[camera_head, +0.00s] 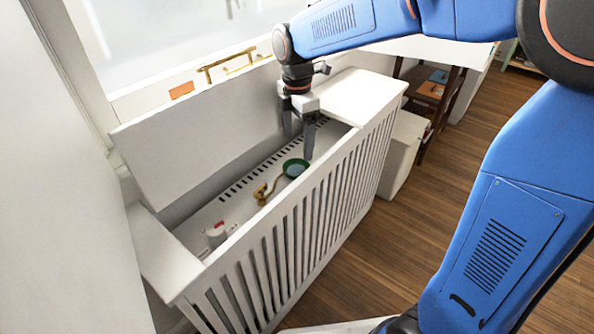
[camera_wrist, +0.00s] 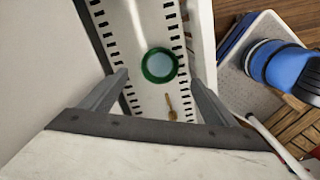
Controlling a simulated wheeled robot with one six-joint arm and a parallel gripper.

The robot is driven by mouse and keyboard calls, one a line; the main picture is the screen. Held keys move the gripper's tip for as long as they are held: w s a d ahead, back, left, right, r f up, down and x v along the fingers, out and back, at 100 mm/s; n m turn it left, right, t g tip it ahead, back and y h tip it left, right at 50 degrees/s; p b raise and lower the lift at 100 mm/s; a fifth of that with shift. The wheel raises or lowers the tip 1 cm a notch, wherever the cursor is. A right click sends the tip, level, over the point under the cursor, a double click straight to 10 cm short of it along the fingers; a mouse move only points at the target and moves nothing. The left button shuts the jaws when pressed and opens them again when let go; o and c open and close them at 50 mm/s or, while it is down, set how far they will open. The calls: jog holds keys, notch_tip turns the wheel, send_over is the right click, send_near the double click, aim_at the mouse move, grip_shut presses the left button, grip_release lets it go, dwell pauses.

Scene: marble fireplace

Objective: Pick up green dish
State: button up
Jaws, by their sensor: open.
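The green dish (camera_head: 295,168) is a small round dish with a pale centre. It lies inside the white slatted box, near the slotted inner surface. In the wrist view the dish (camera_wrist: 159,65) shows between and beyond my two fingers. My gripper (camera_head: 298,145) points down into the box above the dish, with its fingers apart and nothing between them. In the wrist view my gripper (camera_wrist: 157,80) is open, and its fingers stand on either side of the dish, not touching it as far as I can see.
A gold-coloured object (camera_head: 264,192) lies beside the dish. A white and red item (camera_head: 216,233) stands at the box's near left end. The box's slatted front (camera_head: 290,235) and its raised lid panel (camera_head: 200,135) enclose the space. A wooden shelf (camera_head: 437,95) stands at right.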

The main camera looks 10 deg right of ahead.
aim_at(297, 171)
jog(key=shift+f, duration=4.6)
jog(key=c, duration=1.1)
